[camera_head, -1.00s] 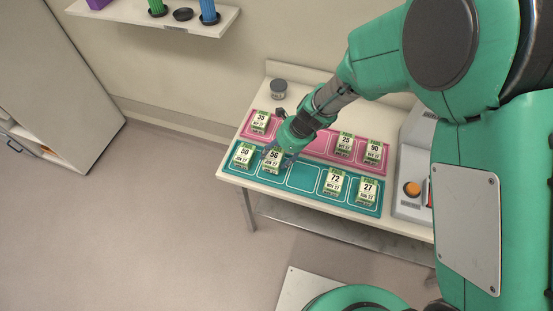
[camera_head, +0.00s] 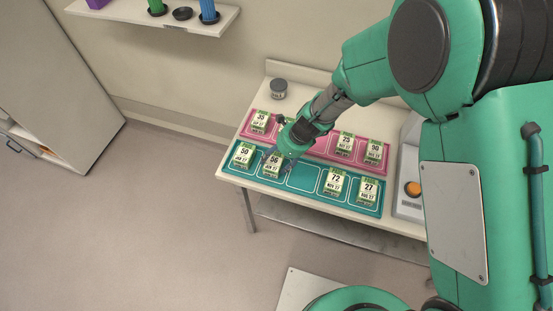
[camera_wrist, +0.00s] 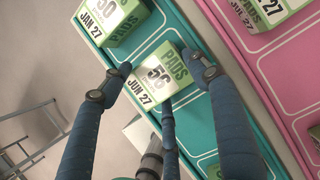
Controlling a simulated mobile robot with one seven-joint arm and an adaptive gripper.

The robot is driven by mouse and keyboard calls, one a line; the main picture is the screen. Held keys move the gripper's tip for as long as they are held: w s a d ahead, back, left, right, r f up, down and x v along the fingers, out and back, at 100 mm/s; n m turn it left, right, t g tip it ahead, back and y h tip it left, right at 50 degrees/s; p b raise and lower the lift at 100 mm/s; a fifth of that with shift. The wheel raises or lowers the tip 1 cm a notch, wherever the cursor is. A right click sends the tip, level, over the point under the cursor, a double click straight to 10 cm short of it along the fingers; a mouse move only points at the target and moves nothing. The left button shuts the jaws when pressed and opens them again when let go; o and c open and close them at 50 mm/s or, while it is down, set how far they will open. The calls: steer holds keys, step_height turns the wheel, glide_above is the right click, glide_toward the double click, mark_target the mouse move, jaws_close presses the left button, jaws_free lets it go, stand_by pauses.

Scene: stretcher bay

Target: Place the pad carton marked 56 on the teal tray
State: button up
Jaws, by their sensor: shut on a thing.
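The pad carton marked 56 (camera_head: 273,161) is white and green with JUN 27 on it. It stands at the second place from the left on the teal tray (camera_head: 302,178). The wrist view shows the carton (camera_wrist: 152,78) between my blue fingers. I cannot tell whether the carton's underside touches the tray. In the head view my wrist hides part of the carton's back edge.
On the teal tray, carton 50 (camera_head: 242,154) stands at left, and cartons 72 (camera_head: 334,184) and 27 (camera_head: 367,191) at right; the middle place is empty. The pink tray (camera_head: 318,146) behind holds several cartons. A grey jar (camera_head: 279,88) and an orange-button device (camera_head: 413,190) flank them.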

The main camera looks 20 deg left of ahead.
steer(key=shift+f, duration=0.1)
steer(key=o, duration=1.3)
steer(key=p+v, duration=0.2)
steer(key=v, duration=1)
